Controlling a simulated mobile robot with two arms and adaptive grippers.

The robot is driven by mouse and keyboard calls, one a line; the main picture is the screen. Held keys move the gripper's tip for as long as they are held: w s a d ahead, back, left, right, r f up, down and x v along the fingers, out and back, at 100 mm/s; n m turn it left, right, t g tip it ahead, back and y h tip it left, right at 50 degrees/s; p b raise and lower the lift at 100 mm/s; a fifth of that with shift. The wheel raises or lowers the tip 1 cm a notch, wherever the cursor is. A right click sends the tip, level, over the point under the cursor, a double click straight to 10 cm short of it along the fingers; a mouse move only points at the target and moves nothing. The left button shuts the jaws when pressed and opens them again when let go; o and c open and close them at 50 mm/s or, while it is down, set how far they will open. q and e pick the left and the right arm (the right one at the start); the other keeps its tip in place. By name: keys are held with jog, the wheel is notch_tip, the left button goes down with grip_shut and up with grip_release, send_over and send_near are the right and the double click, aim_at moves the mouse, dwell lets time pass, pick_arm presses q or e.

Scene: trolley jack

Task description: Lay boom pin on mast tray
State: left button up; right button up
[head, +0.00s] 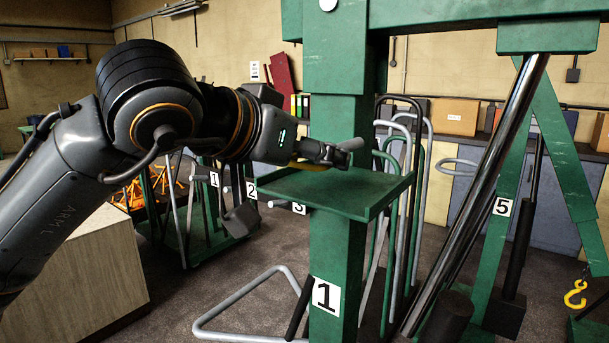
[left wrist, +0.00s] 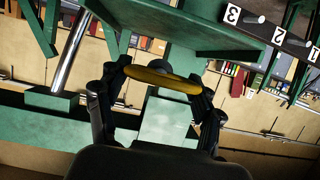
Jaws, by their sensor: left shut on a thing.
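My left gripper (head: 326,154) is shut on the boom pin (head: 350,144), a grey rod with a yellow part below and beside the fingers. In the left wrist view the yellow part of the pin (left wrist: 160,81) lies across between the two fingers, with a grey round end behind it. The mast tray (head: 285,187) is a flat green shelf with a low rim, fixed to the green mast of the crane marked 1. The gripper holds the pin above the tray, near the mast; I cannot tell whether the pin touches the tray. My right gripper is not in view.
The green mast (head: 336,255) stands close by the tray. A slanted chrome cylinder (head: 490,170) and a green leg marked 5 (head: 502,207) stand to the right. Bent grey and green tubes are behind the tray. A pale wooden cabinet (head: 75,270) stands at lower left.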

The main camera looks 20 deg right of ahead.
aim_at(306, 199)
pick_arm(q)
jog(key=shift+w+a+f, duration=0.15)
jog(key=shift+w+f+p, duration=0.2)
jog(key=shift+f+p, duration=0.4)
jog(key=shift+f, duration=1.15)
jog(key=o, duration=1.3)
jog(key=shift+f, duration=0.15)
